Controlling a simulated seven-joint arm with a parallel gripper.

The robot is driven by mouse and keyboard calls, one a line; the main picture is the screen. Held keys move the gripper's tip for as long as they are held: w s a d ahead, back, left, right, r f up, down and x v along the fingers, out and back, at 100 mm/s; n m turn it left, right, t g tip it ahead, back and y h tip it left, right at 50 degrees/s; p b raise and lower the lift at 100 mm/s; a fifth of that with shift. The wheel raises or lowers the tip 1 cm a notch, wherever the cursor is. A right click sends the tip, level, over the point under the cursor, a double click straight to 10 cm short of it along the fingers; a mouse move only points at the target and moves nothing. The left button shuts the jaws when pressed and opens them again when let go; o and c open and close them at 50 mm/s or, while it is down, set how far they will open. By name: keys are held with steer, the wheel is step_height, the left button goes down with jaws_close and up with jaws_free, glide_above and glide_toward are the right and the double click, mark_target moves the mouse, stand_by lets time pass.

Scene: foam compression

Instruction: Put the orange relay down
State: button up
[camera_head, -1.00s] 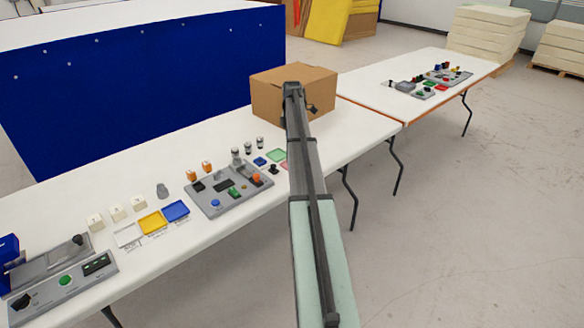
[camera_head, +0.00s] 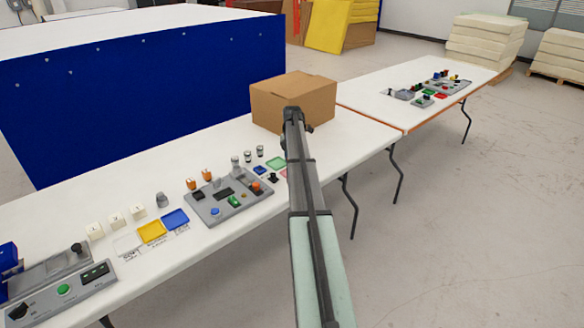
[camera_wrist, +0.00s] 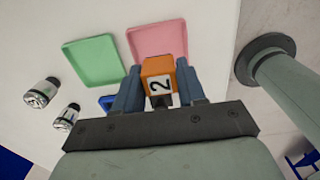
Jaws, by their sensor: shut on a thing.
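In the wrist view my gripper (camera_wrist: 160,88) is shut on the orange relay (camera_wrist: 157,65), a small block with a white label reading "2". The relay is between the two blue-grey fingers. Beyond it lie a pink tray (camera_wrist: 158,38) and a green tray (camera_wrist: 92,60); the relay overlaps the pink tray's near edge in the picture. I cannot tell whether the relay touches anything.
A blue tray (camera_wrist: 106,102) is partly hidden behind the left finger. Two silver-and-black cylinders (camera_wrist: 41,92) stand left of it. In the head view, a grey control panel (camera_head: 228,200), other orange pieces (camera_head: 207,174) and a cardboard box (camera_head: 290,100) are on the white table.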

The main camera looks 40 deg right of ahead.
steer(key=shift+f, duration=1.75)
steer(key=o, duration=1.1)
steer(key=shift+f, duration=0.15)
step_height(320, 180, up, 12)
steer(key=shift+r, duration=0.2)
